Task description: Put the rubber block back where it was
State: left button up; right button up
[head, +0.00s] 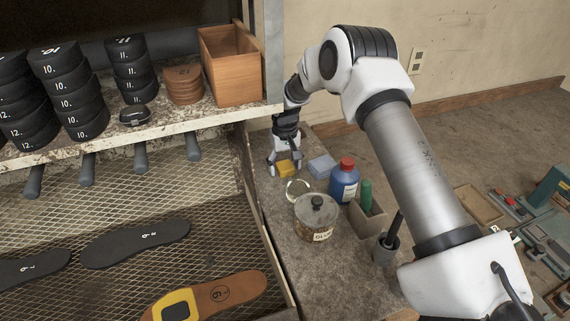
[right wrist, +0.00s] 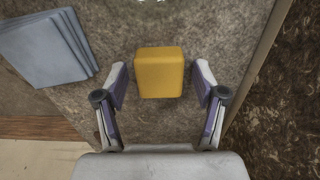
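The rubber block, a yellow-orange block (head: 287,167), sits on the narrow side bench near its far end. In the right wrist view the block (right wrist: 160,72) lies between and just beyond the fingertips, with a gap on both sides. My right gripper (head: 284,165) is open over it; its two fingers also show in the right wrist view (right wrist: 159,88). I cannot tell the exact height of the fingers above the bench. My left gripper is not in view.
A blue-grey stack of cloths or pads (head: 321,166) lies right beside the block. A blue bottle with red cap (head: 344,181), a glue pot (head: 316,217) and a small round dish (head: 298,189) stand nearer. A shelf (head: 190,116) with stacked black soles and a wooden box (head: 231,66) is left.

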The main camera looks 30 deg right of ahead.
aim_at(285, 165)
jog(key=shift+d, duration=0.1)
notch_tip(285, 165, up, 12)
jog(key=b, duration=0.3)
jog(key=shift+r, duration=0.15)
dwell(0.6)
